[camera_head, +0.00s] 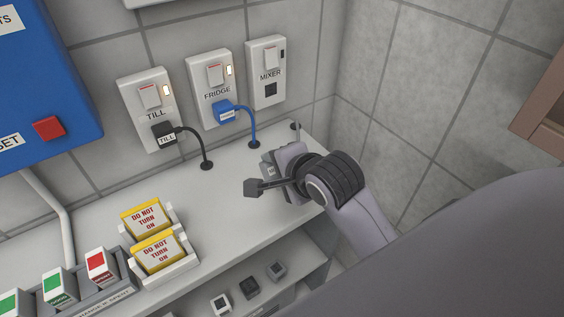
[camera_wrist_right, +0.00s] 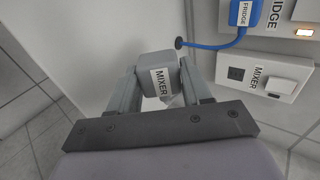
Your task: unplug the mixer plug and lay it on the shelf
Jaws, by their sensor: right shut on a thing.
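The grey mixer plug (camera_wrist_right: 158,78), with a white MIXER label, is between the fingers of my right gripper (camera_wrist_right: 160,88), which is shut on it. In the head view my right gripper (camera_head: 272,168) is low over the right end of the white shelf (camera_head: 225,185), and the plug is mostly hidden by the gripper. I cannot tell whether the plug touches the shelf. The mixer outlet (camera_head: 266,72) on the wall has an empty socket (camera_head: 271,90); the socket also shows in the wrist view (camera_wrist_right: 236,73). My left gripper is not in view.
The black till plug (camera_head: 164,135) and blue fridge plug (camera_head: 226,113) sit in their outlets, with cords running into the shelf. Two yellow DO NOT TURN ON tags (camera_head: 158,251) stand in white holders at the front left. The shelf's middle is clear.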

